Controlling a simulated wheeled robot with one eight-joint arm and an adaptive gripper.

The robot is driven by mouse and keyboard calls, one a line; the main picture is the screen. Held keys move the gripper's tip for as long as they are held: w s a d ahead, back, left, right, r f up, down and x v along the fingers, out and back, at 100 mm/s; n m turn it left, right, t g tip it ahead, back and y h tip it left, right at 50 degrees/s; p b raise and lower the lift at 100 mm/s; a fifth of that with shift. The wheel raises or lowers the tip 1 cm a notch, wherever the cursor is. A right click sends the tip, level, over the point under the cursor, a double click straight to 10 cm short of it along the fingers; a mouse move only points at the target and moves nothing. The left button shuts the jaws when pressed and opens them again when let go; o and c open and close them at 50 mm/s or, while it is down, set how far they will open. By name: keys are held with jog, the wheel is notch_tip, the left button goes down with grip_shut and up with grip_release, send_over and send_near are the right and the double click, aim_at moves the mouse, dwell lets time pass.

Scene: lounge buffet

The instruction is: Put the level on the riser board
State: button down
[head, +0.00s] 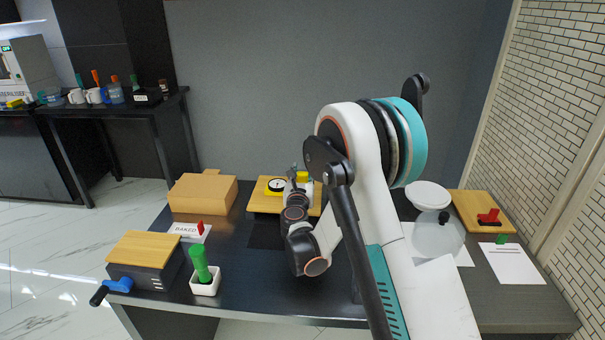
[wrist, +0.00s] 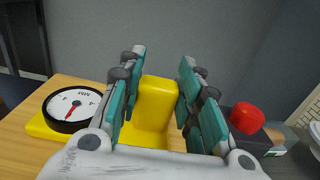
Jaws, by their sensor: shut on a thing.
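My gripper (head: 302,180) is at the back middle of the counter, over a wooden board (head: 262,204) that I take for the riser board. In the wrist view my gripper (wrist: 160,100) is shut on a yellow block (wrist: 155,103), which I take for the level. The block stands upright between the teal finger pads, and its top also shows in the head view (head: 302,175). Its lower end is partly hidden, so I cannot tell whether it touches the board. The board shows in the wrist view (wrist: 22,130), left of my gripper.
A round dial on a yellow base (wrist: 72,108) sits on the board, left of my fingers. A red knob (wrist: 247,118) on a dark object is close on the right. A cardboard box (head: 203,193) stands left of the board. White dishes (head: 429,195) stand right of my arm.

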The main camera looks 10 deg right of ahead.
jog(key=shift+f, duration=0.2)
jog(key=c, duration=1.1)
grip_release()
jog(key=shift+s, duration=0.1)
jog(key=v, duration=1.1)
jog(key=shift+s+a, duration=0.15)
jog(key=shift+s, duration=0.2)
